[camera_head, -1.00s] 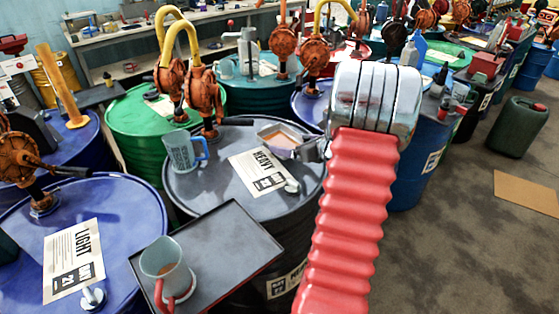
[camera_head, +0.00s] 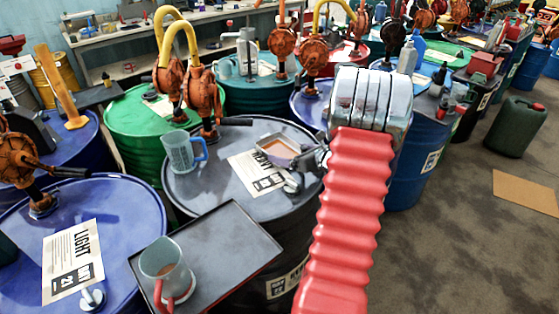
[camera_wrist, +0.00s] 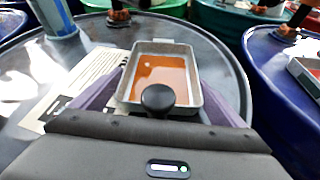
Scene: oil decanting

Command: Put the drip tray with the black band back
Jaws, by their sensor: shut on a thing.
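A small metal drip tray (camera_head: 275,141) with amber oil in it is over the grey drum's lid (camera_head: 215,195). It also shows in the wrist view (camera_wrist: 190,46), nearly level, between the two fingers. My gripper (camera_wrist: 163,88) is shut on the tray; in the head view it is mostly hidden behind my wrist. I cannot make out a black band on this tray. A black round knob (camera_wrist: 158,98) shows in front of the tray in the wrist view. I cannot tell whether the tray touches the lid.
A label (camera_head: 256,172) and a clear mug with a blue handle (camera_head: 183,152) are on the grey drum. A dark flat tray (camera_head: 225,245) in front bears a mug with a red handle (camera_head: 165,268). Rusty pumps (camera_head: 203,92) stand behind. Blue drums flank the grey one.

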